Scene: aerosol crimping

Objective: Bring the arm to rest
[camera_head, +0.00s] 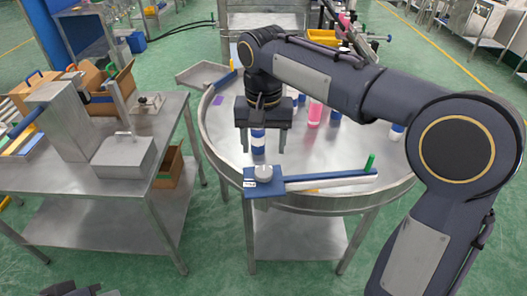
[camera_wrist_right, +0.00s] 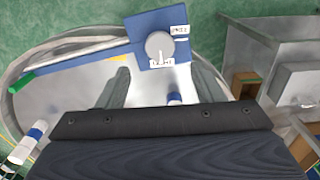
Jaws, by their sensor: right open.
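My right gripper (camera_head: 262,150) points down over the round metal table (camera_head: 215,140), its two fingers apart with nothing held. Behind and below it stands a blue and white can (camera_head: 258,152). In front of it is a blue fixture (camera_head: 248,190) at the table's near edge, with a pale round piece (camera_head: 264,172) on it and a bar ending in a green grip (camera_head: 369,162). In the right wrist view my open fingers (camera_wrist_right: 160,72) show just below the blue fixture (camera_wrist_right: 145,25) and its round piece (camera_wrist_right: 158,44); they look apart from both.
A pink bottle (camera_head: 315,113) and several blue and white cans stand on the table, partly hidden by my right arm. A metal side table (camera_head: 150,150) at left bears a grey box (camera_head: 123,160) and cartons. A tray (camera_head: 203,74) juts from the round table's back left. Green floor lies between.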

